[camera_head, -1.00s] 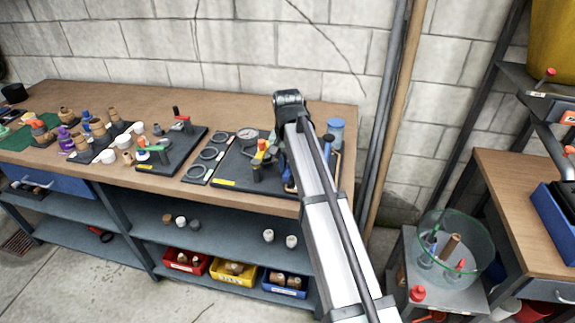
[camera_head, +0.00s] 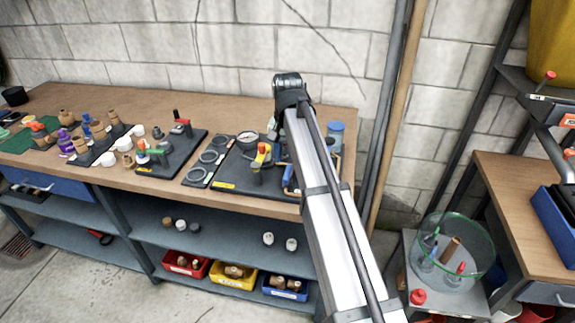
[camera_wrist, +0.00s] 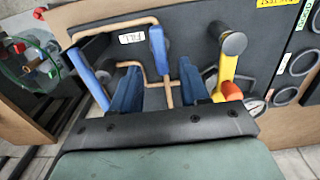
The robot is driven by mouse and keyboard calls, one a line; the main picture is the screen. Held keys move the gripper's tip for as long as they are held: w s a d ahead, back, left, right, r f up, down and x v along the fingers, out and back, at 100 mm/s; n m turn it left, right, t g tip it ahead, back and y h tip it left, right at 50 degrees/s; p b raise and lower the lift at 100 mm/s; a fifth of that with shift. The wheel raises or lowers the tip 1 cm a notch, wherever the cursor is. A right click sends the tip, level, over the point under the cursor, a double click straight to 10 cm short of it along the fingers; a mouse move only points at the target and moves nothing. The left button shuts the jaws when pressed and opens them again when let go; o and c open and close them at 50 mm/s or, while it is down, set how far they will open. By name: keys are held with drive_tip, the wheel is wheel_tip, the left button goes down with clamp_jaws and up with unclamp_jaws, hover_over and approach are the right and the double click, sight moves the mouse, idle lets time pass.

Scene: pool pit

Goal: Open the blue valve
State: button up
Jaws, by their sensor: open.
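The valve board (camera_wrist: 190,20) is a dark panel with copper pipes, and it lies on the wooden bench in the head view (camera_head: 225,183). In the wrist view a blue valve lever (camera_wrist: 158,48) stands ahead of the gap between my fingers. A second, longer blue handle (camera_wrist: 88,78) is left of my left finger. My gripper (camera_wrist: 158,75) is open, with dark blue fingers either side of a copper pipe and nothing held. Contact with the board cannot be told. In the head view my arm hides most of the gripper and the blue lever.
A yellow handle (camera_wrist: 227,65) with an orange-red end is close right of my right finger. A white FILL label (camera_wrist: 132,37) is beside the blue lever. In the head view a gauge (camera_head: 247,138) and black rings (camera_head: 208,157) are to the left, and a blue cylinder (camera_head: 335,130) is to the right.

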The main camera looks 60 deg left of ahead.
sight(288, 172)
wheel_tip(288, 172, up, 9)
idle(0.3)
drive_tip(key=shift+f, duration=0.15)
idle(0.4)
